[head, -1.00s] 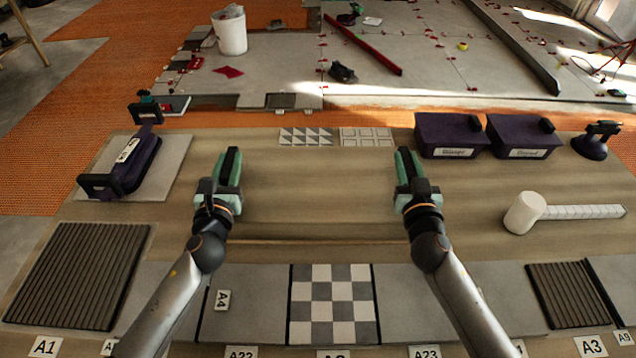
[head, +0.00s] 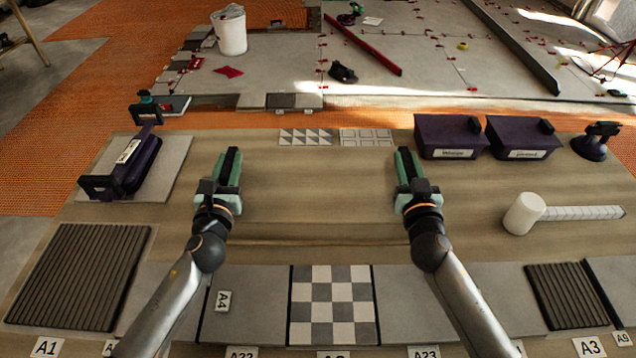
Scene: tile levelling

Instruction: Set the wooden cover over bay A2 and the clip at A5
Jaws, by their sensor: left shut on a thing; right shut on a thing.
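A wooden cover (head: 318,205) seems to span between my two grippers, its wood much like the table's, so its outline is hard to tell; a thin edge line shows along its near side. My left gripper (head: 231,165) is shut at its left end and my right gripper (head: 405,165) at its right end, each around a dark strip. Below them a checkered tile (head: 332,305) lies in the front row, above a label cut off by the lower picture edge. I cannot make out label A5 or tell which thing is the clip.
A ribbed dark panel (head: 80,275) lies at left by label A1 (head: 47,347). A purple handled tool (head: 130,165) rests on a grey tile. Two purple boxes (head: 448,137) (head: 522,138), a suction cup (head: 595,142) and a white mallet (head: 524,213) are at right.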

